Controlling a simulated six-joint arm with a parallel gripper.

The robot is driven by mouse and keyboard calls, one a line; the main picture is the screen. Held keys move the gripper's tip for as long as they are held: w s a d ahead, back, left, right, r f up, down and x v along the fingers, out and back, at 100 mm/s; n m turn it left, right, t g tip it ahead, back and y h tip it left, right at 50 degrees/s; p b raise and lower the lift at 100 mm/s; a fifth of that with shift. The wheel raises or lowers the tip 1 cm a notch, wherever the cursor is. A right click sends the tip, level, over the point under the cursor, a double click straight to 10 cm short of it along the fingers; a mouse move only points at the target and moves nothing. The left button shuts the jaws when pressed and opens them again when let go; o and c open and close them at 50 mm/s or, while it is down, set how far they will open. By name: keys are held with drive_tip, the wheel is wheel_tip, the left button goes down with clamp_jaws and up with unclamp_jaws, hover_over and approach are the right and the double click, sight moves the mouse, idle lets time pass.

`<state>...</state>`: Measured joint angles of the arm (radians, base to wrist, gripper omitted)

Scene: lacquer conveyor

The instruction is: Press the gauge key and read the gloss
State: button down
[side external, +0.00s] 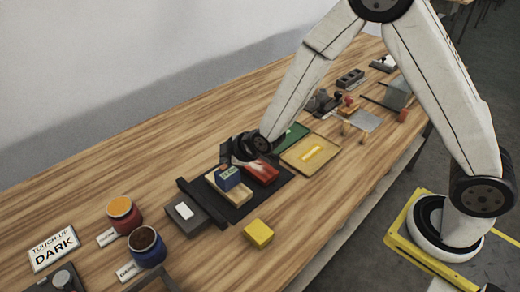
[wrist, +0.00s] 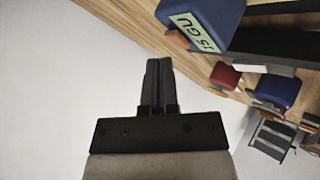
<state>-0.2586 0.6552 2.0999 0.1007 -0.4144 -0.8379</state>
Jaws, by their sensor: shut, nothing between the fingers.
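The blue gauge (side external: 227,177) sits on a pale wooden block (side external: 229,197) on the black conveyor strip. In the wrist view the gauge (wrist: 210,14) is large at the top, with a pale display (wrist: 196,33). The display shows turned lettering that seems to end in "GU"; I cannot read the digits surely. My gripper (side external: 227,152) is just behind and above the gauge in the side view. Its fingers (wrist: 158,68) are shut and empty, with their tips apart from the gauge in the wrist view. I cannot make out the gauge's key.
A red block (side external: 264,172) lies right beside the gauge. A red jar (side external: 124,217), a blue jar (side external: 147,250) and a "TOUCH UP DARK" sign (side external: 53,248) stand left. A yellowish tray (side external: 290,160) lies right.

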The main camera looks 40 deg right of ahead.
sight(227, 170)
drive_tip(key=shift+r, duration=0.1)
drive_tip(key=shift+r, duration=2.45)
drive_tip(key=s+d+r+m+g+h, duration=0.1)
drive_tip(key=s+d+m+g, duration=0.2)
drive_tip(key=s, duration=0.7)
drive_tip(key=s+d+r+m+g, duration=0.1)
drive_tip(key=s+d+m+g, duration=0.2)
drive_tip(key=s+d+m, duration=0.5)
drive_tip(key=shift+s+d+h, duration=0.4)
drive_tip(key=shift+s+d, duration=0.15)
drive_tip(key=shift+s, duration=0.6)
